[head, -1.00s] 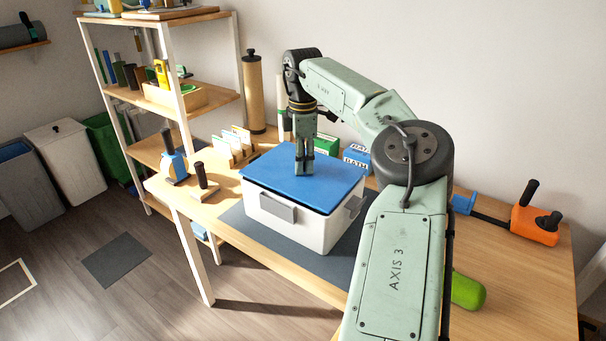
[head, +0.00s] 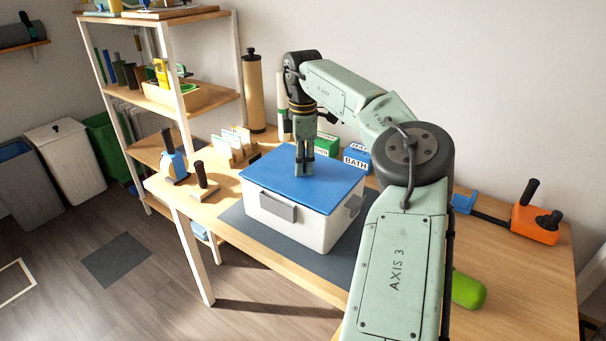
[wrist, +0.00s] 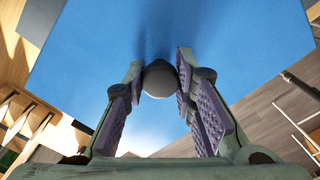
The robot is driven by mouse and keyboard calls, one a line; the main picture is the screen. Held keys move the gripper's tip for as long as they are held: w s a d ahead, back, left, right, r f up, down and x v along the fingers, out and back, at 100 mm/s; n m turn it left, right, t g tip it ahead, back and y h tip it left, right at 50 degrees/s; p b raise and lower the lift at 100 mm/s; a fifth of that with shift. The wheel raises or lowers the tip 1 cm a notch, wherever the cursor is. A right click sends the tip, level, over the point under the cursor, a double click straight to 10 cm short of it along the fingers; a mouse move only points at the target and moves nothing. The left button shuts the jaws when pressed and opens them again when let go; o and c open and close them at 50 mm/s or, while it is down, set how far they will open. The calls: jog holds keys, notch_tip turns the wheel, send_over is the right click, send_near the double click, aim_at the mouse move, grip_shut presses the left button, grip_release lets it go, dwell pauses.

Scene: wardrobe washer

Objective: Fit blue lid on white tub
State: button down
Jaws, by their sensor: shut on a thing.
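The blue lid (head: 272,178) lies over the top of the white tub (head: 287,225), and its edges look lined up with the tub's rim. Whether it is fully seated cannot be told. The tub stands on a dark mat and has grey latches on its sides. My gripper (head: 304,172) points down at the middle of the lid. In the wrist view, my gripper (wrist: 160,80) is shut on the dark round knob (wrist: 160,79) of the lid. The blue lid (wrist: 240,40) fills most of the wrist view. The tub's inside is hidden.
A dark grey mat (head: 340,267) lies under the tub on the wooden table. Green and blue boxes (head: 357,158) stand behind it. An orange tool (head: 535,222) is at the right, a green cylinder (head: 467,291) near my arm. Small handled tools (head: 203,184) stand at the left.

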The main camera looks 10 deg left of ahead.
jog(key=shift+f, duration=0.3)
jog(key=c, duration=1.2)
grip_release()
jog(key=shift+c, duration=0.2)
jog(key=shift+o, duration=0.4)
jog(key=shift+o, duration=1.1)
